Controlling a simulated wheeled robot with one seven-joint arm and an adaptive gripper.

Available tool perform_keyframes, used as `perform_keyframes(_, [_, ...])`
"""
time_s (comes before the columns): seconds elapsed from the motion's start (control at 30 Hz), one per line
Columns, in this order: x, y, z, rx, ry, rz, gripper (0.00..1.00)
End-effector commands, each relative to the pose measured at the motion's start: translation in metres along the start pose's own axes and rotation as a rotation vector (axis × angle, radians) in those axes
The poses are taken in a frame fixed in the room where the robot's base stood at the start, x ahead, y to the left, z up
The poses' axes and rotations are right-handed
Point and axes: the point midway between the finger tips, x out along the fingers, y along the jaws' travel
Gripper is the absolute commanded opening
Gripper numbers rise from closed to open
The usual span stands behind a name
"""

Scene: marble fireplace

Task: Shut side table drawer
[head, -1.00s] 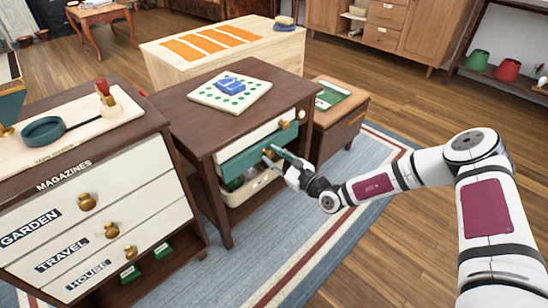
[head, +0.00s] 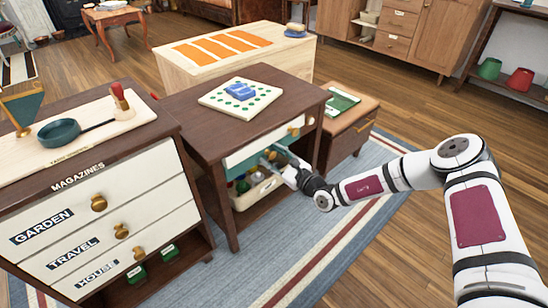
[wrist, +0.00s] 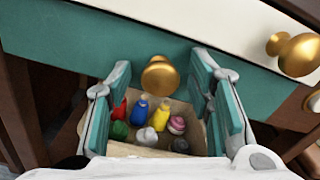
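The side table (head: 185,125) is dark brown, with a white upper drawer (head: 258,143) that has a gold knob. Below it, the teal drawer front (wrist: 110,60) spans the wrist view and carries its own gold knob (wrist: 160,76). In the head view this drawer is mostly shaded and hidden by my gripper, and it looks set back under the white drawer. My gripper (head: 280,162) is at the drawer front. In the wrist view its teal fingers (wrist: 164,72) are spread apart on either side of the knob, with nothing clasped. Contact with the front is unclear.
A bin (head: 255,192) with several colourful bottles sits below the drawer. A board with a blue item (head: 240,92) lies on the tabletop. A magazine cabinet (head: 95,180) stands left, and a brown stool (head: 350,125) right. The rug (head: 285,235) in front is clear.

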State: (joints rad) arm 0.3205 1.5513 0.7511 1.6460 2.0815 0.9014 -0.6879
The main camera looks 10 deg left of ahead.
Motion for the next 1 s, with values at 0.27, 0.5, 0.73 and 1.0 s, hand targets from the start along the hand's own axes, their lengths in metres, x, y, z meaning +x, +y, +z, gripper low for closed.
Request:
perform_keyframes(0.27, [-0.007, 0.000, 0.000, 0.000, 0.000, 0.001, 0.47])
perform_keyframes(0.5, [-0.048, -0.001, -0.001, 0.000, 0.002, 0.000, 0.47])
perform_keyframes(0.73, [-0.092, 0.000, 0.000, 0.000, 0.001, 0.000, 0.47])
perform_keyframes(1.0, [-0.118, 0.000, 0.000, 0.000, 0.000, 0.000, 0.47])
